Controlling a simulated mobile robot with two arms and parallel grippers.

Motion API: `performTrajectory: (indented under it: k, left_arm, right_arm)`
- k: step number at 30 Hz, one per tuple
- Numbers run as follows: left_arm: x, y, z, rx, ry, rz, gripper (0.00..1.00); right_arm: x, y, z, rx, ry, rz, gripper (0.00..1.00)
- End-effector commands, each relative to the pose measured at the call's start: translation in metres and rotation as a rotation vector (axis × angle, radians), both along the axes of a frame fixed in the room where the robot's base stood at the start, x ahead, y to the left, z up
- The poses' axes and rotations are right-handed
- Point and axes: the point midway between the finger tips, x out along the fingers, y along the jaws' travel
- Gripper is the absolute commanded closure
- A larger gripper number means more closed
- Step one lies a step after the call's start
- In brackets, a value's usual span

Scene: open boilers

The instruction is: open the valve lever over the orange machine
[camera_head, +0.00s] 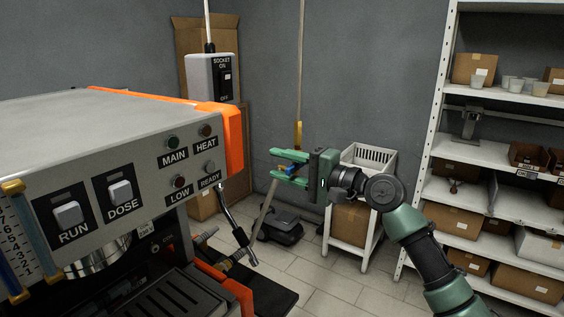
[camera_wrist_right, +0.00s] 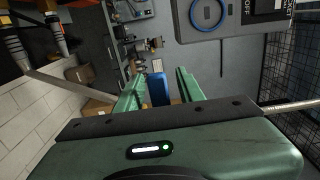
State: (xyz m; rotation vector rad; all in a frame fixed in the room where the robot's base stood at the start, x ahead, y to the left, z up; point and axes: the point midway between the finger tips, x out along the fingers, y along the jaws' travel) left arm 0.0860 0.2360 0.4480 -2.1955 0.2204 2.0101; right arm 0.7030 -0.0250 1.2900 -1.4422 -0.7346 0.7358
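The orange machine (camera_head: 232,140), with a grey top and front panel, fills the left side of the head view. A pale vertical pipe (camera_head: 301,60) with a yellow section (camera_head: 298,134) runs down to its right. A small blue piece (camera_head: 291,170), seemingly the valve lever, shows between my right gripper's (camera_head: 279,165) green fingers. In the right wrist view, the blue piece (camera_wrist_right: 157,90) appears between the parted fingers, with gaps on both sides. My right gripper is open, and I see no clear contact. The lever's base is hidden. My left gripper is not in view.
A grey socket box (camera_head: 210,78) is behind the machine. A white stand with a crate (camera_head: 365,160) and shelves with boxes (camera_head: 490,150) stand at the right.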

Motion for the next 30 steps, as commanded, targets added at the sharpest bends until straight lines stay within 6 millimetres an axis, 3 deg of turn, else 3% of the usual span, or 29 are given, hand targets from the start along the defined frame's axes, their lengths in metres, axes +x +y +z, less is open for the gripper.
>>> performTrajectory:
  k: [6, 10, 11, 30]
  left_arm:
    - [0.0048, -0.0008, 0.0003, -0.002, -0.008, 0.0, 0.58]
    - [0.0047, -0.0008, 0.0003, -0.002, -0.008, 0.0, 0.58]
    - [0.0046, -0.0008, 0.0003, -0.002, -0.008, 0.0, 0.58]
    - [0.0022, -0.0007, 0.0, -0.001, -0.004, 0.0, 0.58]
  right_arm:
    - [0.0003, 0.0001, -0.0004, 0.0, 0.0, -0.001, 0.62]
    - [0.0003, 0.0, -0.0004, 0.0, 0.0, 0.0, 0.98]
    - [0.0003, -0.0001, -0.0004, 0.0, 0.0, -0.001, 1.0]
    - [0.0003, -0.0002, -0.001, 0.0, 0.001, -0.001, 1.0]
